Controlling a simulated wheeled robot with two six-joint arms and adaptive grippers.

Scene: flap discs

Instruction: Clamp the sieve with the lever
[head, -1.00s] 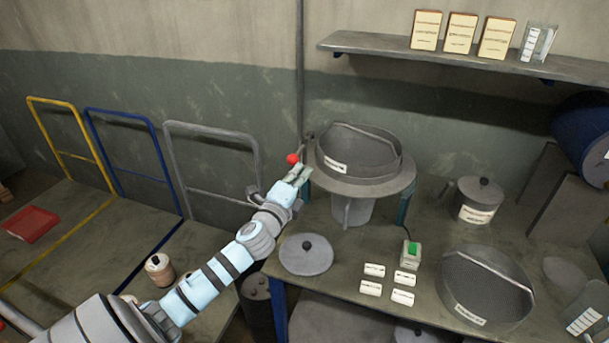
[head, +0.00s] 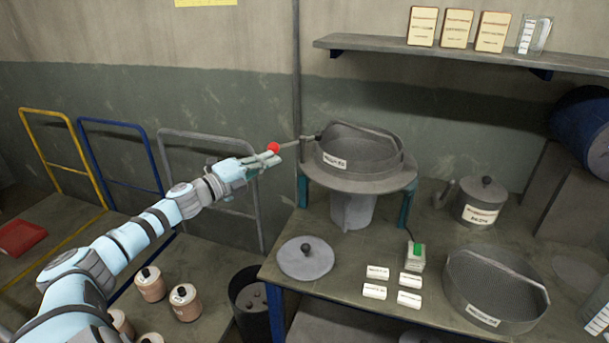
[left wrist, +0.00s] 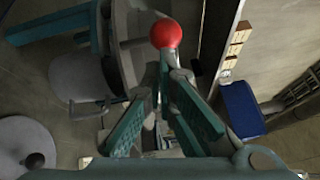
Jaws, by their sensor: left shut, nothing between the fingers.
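The grey mesh sieve (head: 388,163) with a white label sits on the round plate of the sieving stand (head: 375,184). A thin lever (head: 296,142) with a red ball knob (head: 273,147) sticks out to the left from a pivot beside the sieve. My left gripper (head: 266,160) is at the knob end, just below the ball. In the left wrist view the red knob (left wrist: 166,33) shows just beyond the fingertips (left wrist: 166,85). The gripper is shut with nothing held. Whether it touches the lever is unclear. My right gripper is out of view.
A second sieve (head: 455,290), a flat lid (head: 305,265), several white labelled blocks (head: 377,272), a green-button switch (head: 415,256) and a lidded pot (head: 480,203) stand on the table. A dark bin (head: 240,315) stands left of the table. Trolley handles (head: 215,140) rise behind my arm.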

